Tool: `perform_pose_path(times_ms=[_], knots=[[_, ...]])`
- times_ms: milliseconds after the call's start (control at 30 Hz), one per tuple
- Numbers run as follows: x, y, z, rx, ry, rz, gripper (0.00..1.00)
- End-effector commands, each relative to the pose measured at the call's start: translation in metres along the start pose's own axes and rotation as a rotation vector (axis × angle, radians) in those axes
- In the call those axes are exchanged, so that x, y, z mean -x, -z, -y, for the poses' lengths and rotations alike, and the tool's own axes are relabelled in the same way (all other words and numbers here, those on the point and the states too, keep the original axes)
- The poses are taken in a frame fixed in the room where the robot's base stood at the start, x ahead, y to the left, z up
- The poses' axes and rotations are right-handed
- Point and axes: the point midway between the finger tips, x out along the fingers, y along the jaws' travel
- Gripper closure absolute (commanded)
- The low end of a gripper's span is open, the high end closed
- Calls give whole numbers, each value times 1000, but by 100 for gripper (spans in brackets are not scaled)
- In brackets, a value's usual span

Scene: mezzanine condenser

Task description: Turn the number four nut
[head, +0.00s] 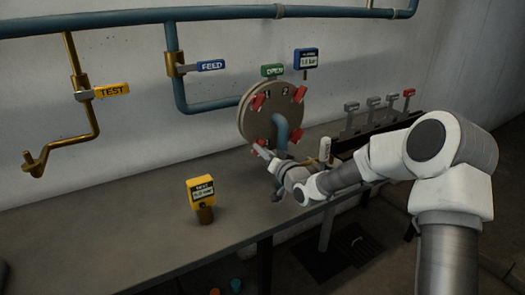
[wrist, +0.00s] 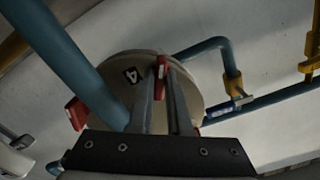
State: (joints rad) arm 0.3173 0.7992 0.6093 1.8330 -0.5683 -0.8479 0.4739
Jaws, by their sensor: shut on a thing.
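A round grey-brown cover (head: 262,128) on the wall pipework carries several red winged nuts around its face. In the wrist view the cover (wrist: 192,92) shows a black "4" label (wrist: 132,75). Beside this label, a red nut (wrist: 161,68) sits between the tips of my gripper (wrist: 166,78), which is shut on it. Another red nut (wrist: 77,114) shows on the other side of the label, apart from the fingers. In the head view my gripper (head: 260,151) is at the lower left of the cover, and the held nut is largely hidden there.
A blue pipe (head: 281,132) runs down from the cover's middle, close beside my gripper. A yellow tagged device (head: 201,198) stands on the grey bench (head: 130,238). FEED (head: 211,65) and TEST (head: 112,90) valves are at the left. Several levers (head: 374,102) stand at the right.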

Motion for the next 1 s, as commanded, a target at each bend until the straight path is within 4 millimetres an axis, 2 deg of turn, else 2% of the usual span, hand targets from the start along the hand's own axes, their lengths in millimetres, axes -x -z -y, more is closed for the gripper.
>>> perform_pose_path(times_ms=[67,100,267,667,867,1000], knots=[[0,0,0,-2,0,0,100],[0,0,0,-2,0,0,82],[0,0,0,-1,0,0,54],[6,0,0,0,-1,0,54],[34,1,0,0,-3,1,54],[63,1,0,0,-3,1,54]])
